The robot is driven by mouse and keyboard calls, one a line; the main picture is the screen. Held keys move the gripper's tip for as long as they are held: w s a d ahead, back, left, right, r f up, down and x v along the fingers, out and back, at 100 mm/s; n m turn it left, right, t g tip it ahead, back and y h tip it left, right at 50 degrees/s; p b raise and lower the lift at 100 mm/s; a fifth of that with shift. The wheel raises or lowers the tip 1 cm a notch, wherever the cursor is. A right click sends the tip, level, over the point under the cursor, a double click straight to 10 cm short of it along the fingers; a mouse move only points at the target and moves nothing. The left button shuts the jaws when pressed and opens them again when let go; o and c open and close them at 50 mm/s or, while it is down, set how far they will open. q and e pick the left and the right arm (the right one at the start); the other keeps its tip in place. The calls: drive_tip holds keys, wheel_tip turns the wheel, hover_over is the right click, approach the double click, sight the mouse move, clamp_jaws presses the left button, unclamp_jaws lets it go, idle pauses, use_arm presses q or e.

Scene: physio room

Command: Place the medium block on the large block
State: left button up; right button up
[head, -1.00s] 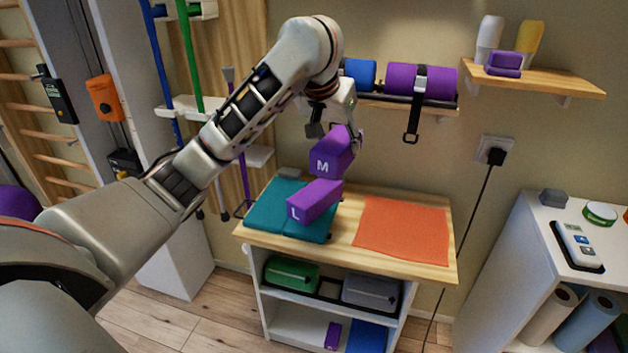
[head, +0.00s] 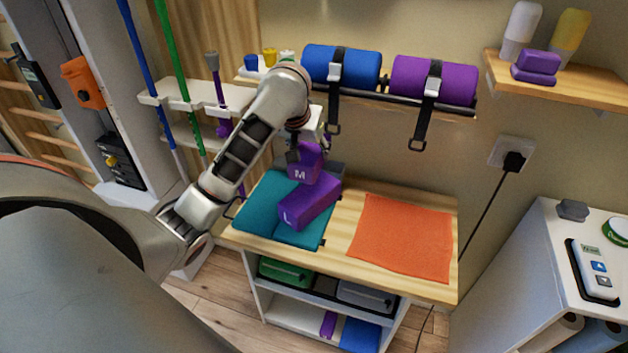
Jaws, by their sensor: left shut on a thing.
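The medium block (head: 304,166) is purple with a white M on its face. My left gripper (head: 310,148) is shut on it from above. The large block (head: 309,203), purple with a white L, lies on the teal mat (head: 262,207) on the wooden bench top. The medium block is over the rear left part of the large block; whether they touch I cannot tell. The arm hides part of the gripper's fingers. My right gripper is not in view.
An orange cloth (head: 403,238) lies flat on the bench's right side. A white cabinet (head: 540,260) stands at the right.

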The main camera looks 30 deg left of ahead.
sight(301, 162)
use_arm(q)
drive_tip(key=f, duration=0.4)
drive_tip(key=shift+s+f, duration=0.2)
drive_tip(key=shift+s, duration=0.05)
drive_tip(key=shift+w+f, duration=0.15)
drive_tip(key=shift+f, duration=2.25)
drive_tip(key=shift+f, duration=0.15)
drive_tip(key=o, duration=1.2)
drive_tip(key=shift+c, duration=0.2)
drive_tip(key=v, duration=1.2)
